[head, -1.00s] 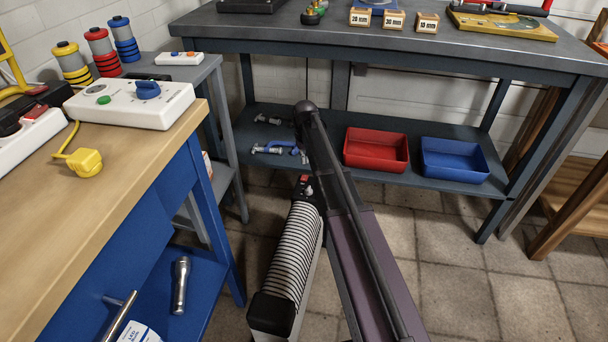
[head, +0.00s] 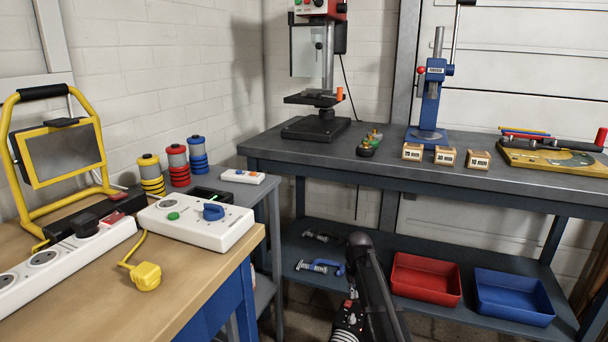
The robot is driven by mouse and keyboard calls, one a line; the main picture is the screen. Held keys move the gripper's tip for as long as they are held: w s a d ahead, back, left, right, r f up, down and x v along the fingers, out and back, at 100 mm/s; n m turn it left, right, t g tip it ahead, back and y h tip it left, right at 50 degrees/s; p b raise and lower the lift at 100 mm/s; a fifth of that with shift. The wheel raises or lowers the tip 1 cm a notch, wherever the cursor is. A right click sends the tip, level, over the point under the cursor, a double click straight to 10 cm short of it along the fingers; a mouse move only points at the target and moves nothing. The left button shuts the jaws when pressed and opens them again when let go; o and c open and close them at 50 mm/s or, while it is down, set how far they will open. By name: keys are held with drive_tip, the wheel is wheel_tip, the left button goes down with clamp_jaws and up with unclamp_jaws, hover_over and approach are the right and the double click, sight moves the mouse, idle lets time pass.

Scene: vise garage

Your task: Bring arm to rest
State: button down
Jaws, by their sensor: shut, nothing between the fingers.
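My arm shows at the bottom centre of the head view, as a dark rounded joint and a dark link running down out of the picture. The joint stands in front of the dark workbench's (head: 460,190) lower shelf, between a blue clamp (head: 318,267) and a red bin (head: 425,279). I cannot tell whether the arm touches anything. My gripper is not in view.
A wooden-topped bench (head: 190,275) stands at left with a work lamp (head: 60,150), a white switch box (head: 195,221) and a yellow plug (head: 146,276). A blue bin (head: 513,297) is at right. A drill press (head: 318,100) and a blue press (head: 432,95) stand behind.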

drive_tip(key=s+r+m+p, duration=0.1)
drive_tip(key=s+r+p, duration=0.1)
drive_tip(key=s, duration=0.9)
drive_tip(key=s+r+p, duration=0.2)
drive_tip(key=s+r, duration=0.1)
drive_tip(key=s, duration=0.8)
wheel_tip(320, 180, up, 38)
drive_tip(key=p, duration=3.8)
drive_tip(key=shift+f, duration=0.25)
drive_tip(key=shift+s+a, duration=0.1)
drive_tip(key=shift+s, duration=0.05)
